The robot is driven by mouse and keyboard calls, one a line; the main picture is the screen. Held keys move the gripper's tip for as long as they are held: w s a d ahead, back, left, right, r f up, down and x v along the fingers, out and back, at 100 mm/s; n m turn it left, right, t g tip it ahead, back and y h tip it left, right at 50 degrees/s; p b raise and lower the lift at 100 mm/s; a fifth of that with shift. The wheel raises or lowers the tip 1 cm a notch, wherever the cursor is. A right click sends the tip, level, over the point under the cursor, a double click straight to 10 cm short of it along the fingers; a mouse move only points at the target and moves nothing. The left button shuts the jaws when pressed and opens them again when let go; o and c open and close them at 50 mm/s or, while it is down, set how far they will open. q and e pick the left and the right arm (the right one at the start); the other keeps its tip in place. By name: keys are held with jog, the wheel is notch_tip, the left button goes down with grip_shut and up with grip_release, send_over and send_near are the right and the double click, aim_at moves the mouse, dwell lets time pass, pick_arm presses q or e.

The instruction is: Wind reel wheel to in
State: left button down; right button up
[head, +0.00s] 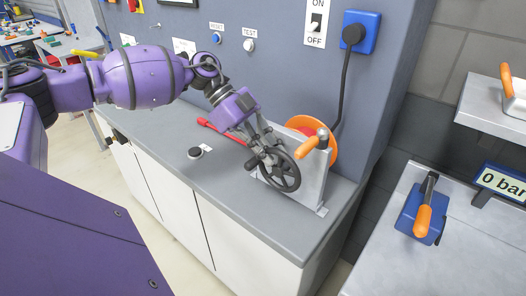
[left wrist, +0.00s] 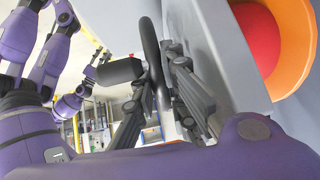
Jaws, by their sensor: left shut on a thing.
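The reel wheel (head: 294,180) is a dark spoked handwheel on the front of a grey metal bracket (head: 314,183) on the bench. Behind the bracket is an orange reel (head: 333,150) with a red middle. My left gripper (head: 264,156) is shut on the wheel's rim at its upper left. In the left wrist view the wheel (left wrist: 148,45) stands edge-on between the fingers (left wrist: 162,92), with its dark knob (left wrist: 120,71) to the left. My right arm seems to show far off at the left there; its jaws are too small to read.
A red bar (head: 220,131) and a small black knob (head: 195,153) are on the grey bench (head: 225,185). A black cable (head: 343,90) hangs from a blue socket. A blue valve with an orange handle (head: 423,221) stands at right.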

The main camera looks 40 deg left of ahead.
aim_at(279, 151)
pick_arm(q)
jog(key=d+r+y, duration=0.1)
jog(key=y, duration=0.1)
jog(key=shift+d+r+y+p, duration=0.1)
jog(key=shift+r+y+p, duration=0.05)
jog(key=shift+y+p, duration=0.25)
jog(key=y, duration=0.1)
jog(key=d+y, duration=0.1)
jog(key=y, duration=0.1)
jog(key=shift+s+d+r+p, duration=0.1)
jog(key=shift+d+r+p, duration=0.1)
jog(key=shift+p, duration=0.15)
jog(key=shift+d+m+y, duration=0.3)
jog(key=shift+d+y, duration=0.05)
jog(key=shift+y, duration=0.65)
jog(key=shift+y+p, duration=0.3)
pick_arm(e)
jog(key=shift+w+a+r, duration=0.2)
jog(key=shift+r, duration=0.3)
jog(key=shift+w+a+r, duration=0.15)
jog(key=shift+a+r, duration=0.05)
jog(key=shift+r, duration=0.25)
pick_arm(q)
jog(key=shift+d+f+t, duration=0.1)
jog(key=shift+t, duration=0.2)
pick_arm(e)
jog(key=shift+a+r, duration=0.1)
